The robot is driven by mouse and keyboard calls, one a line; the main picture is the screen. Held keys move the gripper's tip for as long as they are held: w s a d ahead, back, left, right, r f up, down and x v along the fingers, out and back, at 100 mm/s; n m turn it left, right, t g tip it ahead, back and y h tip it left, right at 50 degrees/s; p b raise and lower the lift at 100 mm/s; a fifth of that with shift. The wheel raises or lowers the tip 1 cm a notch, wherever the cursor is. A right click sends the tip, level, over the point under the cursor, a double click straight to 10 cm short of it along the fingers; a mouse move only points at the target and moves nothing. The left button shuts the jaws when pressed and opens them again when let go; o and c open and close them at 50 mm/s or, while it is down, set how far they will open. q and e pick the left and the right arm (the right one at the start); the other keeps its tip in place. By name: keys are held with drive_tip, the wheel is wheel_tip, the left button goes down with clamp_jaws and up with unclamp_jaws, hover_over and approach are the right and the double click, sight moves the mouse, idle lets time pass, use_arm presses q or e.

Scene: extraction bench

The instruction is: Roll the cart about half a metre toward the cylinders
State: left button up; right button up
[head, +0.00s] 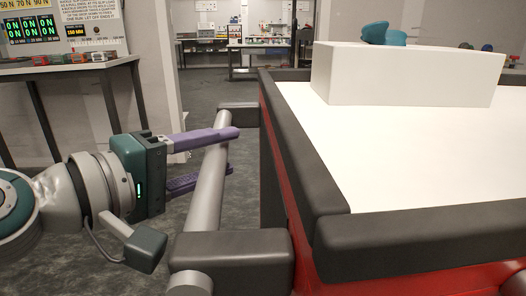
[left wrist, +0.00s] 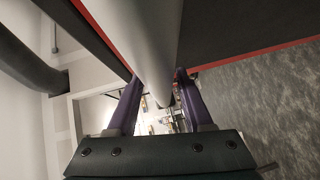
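The cart (head: 286,190) is red with a white top and dark padded edges, at the right of the head view. Its grey handle bar (head: 208,190) runs along its left side between two dark brackets. My right gripper is in neither view. I cannot make out any cylinders.
A white box (head: 400,75) with a teal object (head: 384,34) on it rests on the cart top. A table (head: 50,69) with small devices stands at the left, near a wall edge. Grey floor (head: 205,90) is open beyond the handle, toward far benches.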

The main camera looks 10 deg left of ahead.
use_arm(q)
clamp_jaws()
idle(1.1)
